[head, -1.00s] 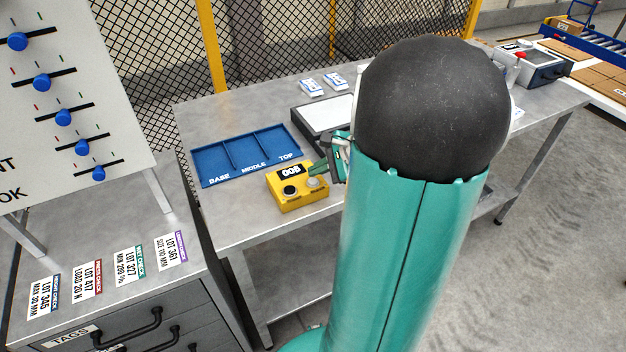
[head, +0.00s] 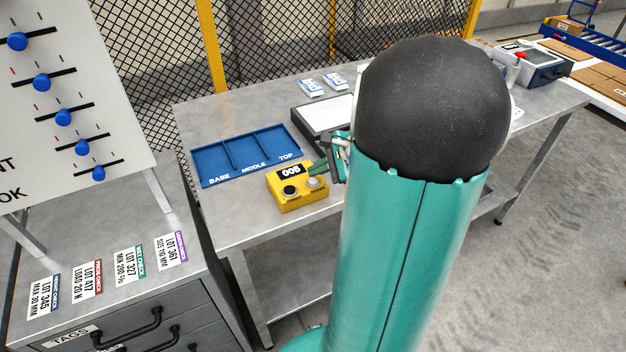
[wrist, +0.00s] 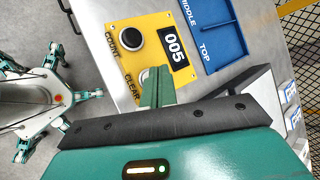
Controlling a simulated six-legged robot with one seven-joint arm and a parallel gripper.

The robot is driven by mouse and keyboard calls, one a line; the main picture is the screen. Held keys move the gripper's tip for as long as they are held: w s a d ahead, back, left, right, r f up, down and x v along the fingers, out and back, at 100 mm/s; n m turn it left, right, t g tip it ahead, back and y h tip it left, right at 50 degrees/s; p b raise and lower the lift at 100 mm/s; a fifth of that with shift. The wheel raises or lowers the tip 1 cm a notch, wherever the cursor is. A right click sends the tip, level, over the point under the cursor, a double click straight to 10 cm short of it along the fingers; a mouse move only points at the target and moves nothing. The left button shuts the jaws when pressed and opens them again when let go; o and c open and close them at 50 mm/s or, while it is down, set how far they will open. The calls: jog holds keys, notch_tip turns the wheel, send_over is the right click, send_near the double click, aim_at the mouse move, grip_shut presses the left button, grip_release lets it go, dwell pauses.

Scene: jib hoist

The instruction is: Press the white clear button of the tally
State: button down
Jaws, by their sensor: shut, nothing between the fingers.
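The yellow tally box (head: 290,202) stands on the grey bench. It has a black count button (head: 290,190), a white clear button (head: 314,182) and a small dark display. In the wrist view the display (wrist: 174,49) reads 005, and the clear button (wrist: 146,76) is mostly hidden behind my fingers. My gripper (head: 316,169) is shut and empty, with its green fingertips right at the clear button. In the wrist view the fingertips (wrist: 157,76) overlap the button; I cannot tell whether they touch it or how far it is pressed.
A blue tray (head: 240,157) marked BASE, MIDDLE and TOP lies behind the tally. A white-topped dark-edged panel (head: 325,117) and two small packets (head: 323,83) are farther back. A slider board (head: 75,90) stands at left above several lot tags (head: 130,263). My arm hides the bench's middle.

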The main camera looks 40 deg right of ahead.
aim_at(317, 182)
jog(key=shift+f, duration=0.4)
jog(key=shift+f, duration=0.5)
dwell(0.7)
jog(key=shift+r, duration=0.9)
notch_tip(317, 182, up, 5)
dwell(0.6)
jog(key=shift+a, duration=0.1)
dwell(0.6)
